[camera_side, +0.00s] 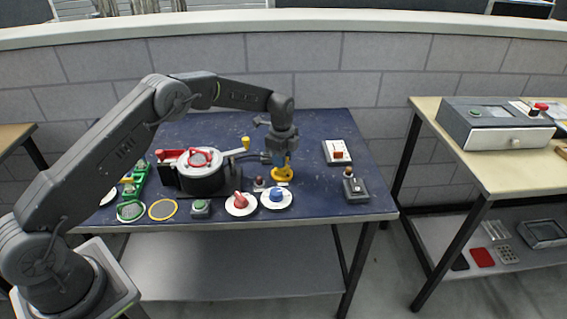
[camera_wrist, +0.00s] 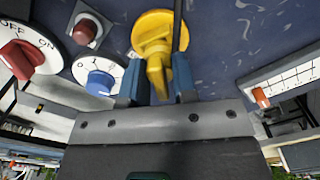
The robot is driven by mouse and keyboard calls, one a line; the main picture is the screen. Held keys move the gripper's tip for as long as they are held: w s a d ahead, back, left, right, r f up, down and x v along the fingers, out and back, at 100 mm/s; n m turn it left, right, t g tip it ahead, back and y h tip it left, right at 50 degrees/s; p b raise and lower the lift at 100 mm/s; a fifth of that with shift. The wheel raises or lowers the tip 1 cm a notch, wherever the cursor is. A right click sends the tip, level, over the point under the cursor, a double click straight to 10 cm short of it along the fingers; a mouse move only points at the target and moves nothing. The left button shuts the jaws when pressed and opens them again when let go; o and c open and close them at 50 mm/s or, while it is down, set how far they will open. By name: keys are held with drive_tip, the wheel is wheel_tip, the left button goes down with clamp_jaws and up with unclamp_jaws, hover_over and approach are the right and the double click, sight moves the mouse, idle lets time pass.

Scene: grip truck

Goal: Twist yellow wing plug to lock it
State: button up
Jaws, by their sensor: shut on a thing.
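The yellow wing plug (camera_side: 283,175) sits on the blue table top, below my gripper (camera_side: 282,160). In the wrist view the plug (camera_wrist: 153,35) shows a round yellow base with a raised wing pointing towards the gripper. My gripper (camera_wrist: 158,88) has a blue finger on each side of the wing and is shut on it. A dark thin rod crosses the right edge of the plug in that view. The socket under the plug is hidden.
A blue knob (camera_side: 277,195) and a red knob (camera_side: 240,200) on white dials stand close by in front. A black pot-like device (camera_side: 200,180) is to the left. A white slider panel (camera_side: 336,152) and a grey switch box (camera_side: 355,189) are to the right.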

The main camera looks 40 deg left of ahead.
drive_tip(key=m, duration=0.9)
idle(0.3)
drive_tip(key=o, duration=0.7)
drive_tip(key=shift+r, duration=3.8)
drive_tip(key=shift+r, duration=0.1)
